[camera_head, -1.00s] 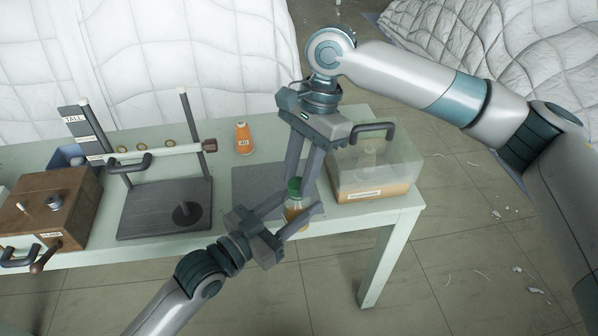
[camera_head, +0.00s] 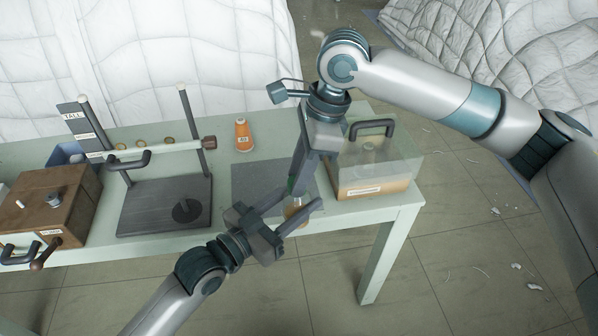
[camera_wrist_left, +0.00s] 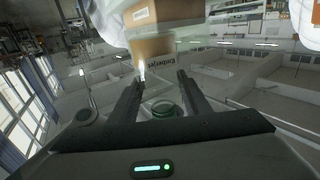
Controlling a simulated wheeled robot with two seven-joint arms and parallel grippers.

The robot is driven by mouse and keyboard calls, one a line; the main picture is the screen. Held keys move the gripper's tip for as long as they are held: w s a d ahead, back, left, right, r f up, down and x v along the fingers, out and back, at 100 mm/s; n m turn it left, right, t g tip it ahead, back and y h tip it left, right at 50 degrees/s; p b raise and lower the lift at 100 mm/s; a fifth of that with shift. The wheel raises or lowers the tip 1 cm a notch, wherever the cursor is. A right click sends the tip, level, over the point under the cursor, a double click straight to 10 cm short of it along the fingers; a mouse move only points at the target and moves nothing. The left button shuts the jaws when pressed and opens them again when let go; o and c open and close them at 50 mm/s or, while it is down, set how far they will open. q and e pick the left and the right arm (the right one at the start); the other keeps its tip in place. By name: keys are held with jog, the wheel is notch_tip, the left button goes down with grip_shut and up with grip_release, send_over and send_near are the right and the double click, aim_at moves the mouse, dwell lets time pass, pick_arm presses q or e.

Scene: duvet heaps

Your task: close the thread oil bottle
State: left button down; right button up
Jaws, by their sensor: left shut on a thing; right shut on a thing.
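The thread oil bottle (camera_head: 296,214), small and amber with a green cap (camera_head: 292,185), stands upright near the table's front edge. My left gripper (camera_head: 300,203) is shut on the bottle's body from the front left. My right gripper (camera_head: 296,182) points down from above and is shut on the green cap at the top of the bottle. Its fingers hide most of the cap, so I cannot tell how far the cap is seated.
A clear-lidded box (camera_head: 375,178) with a dark handle stands just right of the bottle. An orange thread spool (camera_head: 244,137) stands behind, on the left. A dark stand (camera_head: 165,205) and a brown wooden box (camera_head: 45,205) fill the table's left. A grey mat (camera_head: 255,180) is mostly clear.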

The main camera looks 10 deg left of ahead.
jog(key=o, duration=1)
jog(key=shift+r, duration=0.1)
jog(key=shift+r, duration=2.15)
jog(key=shift+n, duration=0.3)
jog(key=shift+c, duration=0.4)
